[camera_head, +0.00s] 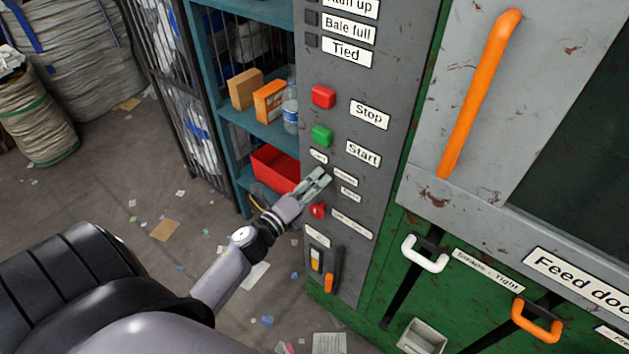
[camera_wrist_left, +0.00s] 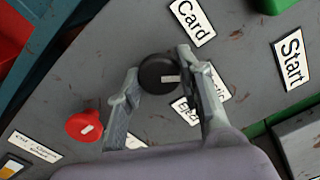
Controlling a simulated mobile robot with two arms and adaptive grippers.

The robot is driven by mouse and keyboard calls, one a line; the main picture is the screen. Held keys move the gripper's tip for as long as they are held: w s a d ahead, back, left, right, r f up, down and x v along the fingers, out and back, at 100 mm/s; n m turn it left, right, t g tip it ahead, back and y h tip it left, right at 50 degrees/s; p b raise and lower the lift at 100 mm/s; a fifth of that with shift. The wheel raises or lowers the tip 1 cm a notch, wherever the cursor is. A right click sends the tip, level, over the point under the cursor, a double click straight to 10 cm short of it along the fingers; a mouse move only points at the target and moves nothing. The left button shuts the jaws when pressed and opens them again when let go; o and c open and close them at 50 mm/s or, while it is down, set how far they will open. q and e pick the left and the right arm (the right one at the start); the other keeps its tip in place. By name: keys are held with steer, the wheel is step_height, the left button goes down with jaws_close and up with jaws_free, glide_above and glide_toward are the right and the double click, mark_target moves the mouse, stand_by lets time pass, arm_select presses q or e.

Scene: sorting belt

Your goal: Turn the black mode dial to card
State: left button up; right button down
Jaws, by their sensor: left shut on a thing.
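The black mode dial (camera_wrist_left: 157,73) is round and sits on the grey control panel. A small white mark lies on its right part, towards partly hidden labels (camera_wrist_left: 217,84). The Card label (camera_wrist_left: 191,21) is above and right of the dial in the left wrist view. My left gripper (camera_head: 319,179) is at the panel below the Start label in the head view, where it hides the dial. In the left wrist view its two fingers (camera_wrist_left: 159,64) are shut on the dial, one on each side. My right gripper is not in view.
A red knob (camera_wrist_left: 84,126) is close to the left finger; it also shows in the head view (camera_head: 317,210). Above are the green Start button (camera_head: 322,136) and red Stop button (camera_head: 323,97). An orange lever (camera_head: 329,283) is lower. A teal shelf (camera_head: 245,121) stands left of the panel.

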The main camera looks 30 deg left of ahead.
arm_select(q)
steer(key=n+p, duration=0.1)
steer(key=n, duration=0.3)
steer(key=shift+r, duration=0.1)
steer(key=shift+n+p, duration=0.5)
steer(key=shift+n, duration=1.1)
steer(key=o, duration=1.2)
steer(key=shift+c, duration=0.2)
steer(key=shift+s, duration=0.1)
steer(key=s, duration=0.8)
steer(key=s+a, duration=0.1)
steer(key=s, duration=0.3)
